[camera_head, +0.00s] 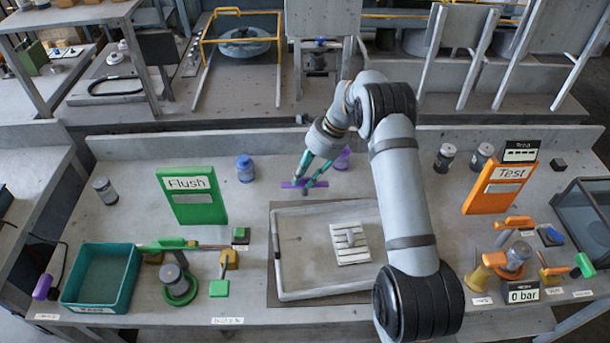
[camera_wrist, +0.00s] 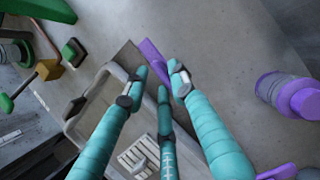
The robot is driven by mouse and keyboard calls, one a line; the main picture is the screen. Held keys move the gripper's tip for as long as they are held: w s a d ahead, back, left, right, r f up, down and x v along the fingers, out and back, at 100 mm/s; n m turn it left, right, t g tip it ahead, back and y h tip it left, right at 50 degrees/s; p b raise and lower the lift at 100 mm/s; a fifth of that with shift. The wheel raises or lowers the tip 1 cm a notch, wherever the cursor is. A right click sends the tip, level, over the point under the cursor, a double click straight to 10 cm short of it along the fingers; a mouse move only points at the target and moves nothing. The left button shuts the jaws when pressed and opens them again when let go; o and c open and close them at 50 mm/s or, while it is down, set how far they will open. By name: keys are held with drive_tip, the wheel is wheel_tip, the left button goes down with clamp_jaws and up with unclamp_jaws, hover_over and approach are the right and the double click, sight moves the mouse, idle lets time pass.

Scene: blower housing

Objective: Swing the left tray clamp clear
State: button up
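A light grey tray (camera_head: 285,284) lies on a dark mat in the middle of the bench. A flat purple bar (camera_head: 289,185), perhaps a clamp lever, is just beyond its back left corner. The bar also shows in the wrist view (camera_wrist: 150,52) at the tray corner. My gripper (camera_head: 305,181) is down at this bar, with teal fingers on either side of it. In the wrist view my gripper (camera_wrist: 158,76) has its fingertips close around the bar, but contact is unclear. A small black part (camera_head: 277,255), maybe a clamp, sits on the tray's left edge.
A purple-capped jar (camera_head: 342,160) stands right of my gripper; a blue bottle (camera_head: 245,168) stands to the left. A green Flush board (camera_head: 192,196), valves and a teal bin (camera_head: 103,277) are farther left. A pale slotted block (camera_head: 349,243) lies in the tray.

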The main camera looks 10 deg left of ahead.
drive_tip(key=v, duration=1.2)
idle(0.3)
drive_tip(key=x, duration=1.2)
drive_tip(key=shift+f, duration=0.1)
drive_tip(key=shift+m+t+b, duration=0.3)
drive_tip(key=shift+m, duration=0.5)
drive_tip(key=shift+n, duration=0.4)
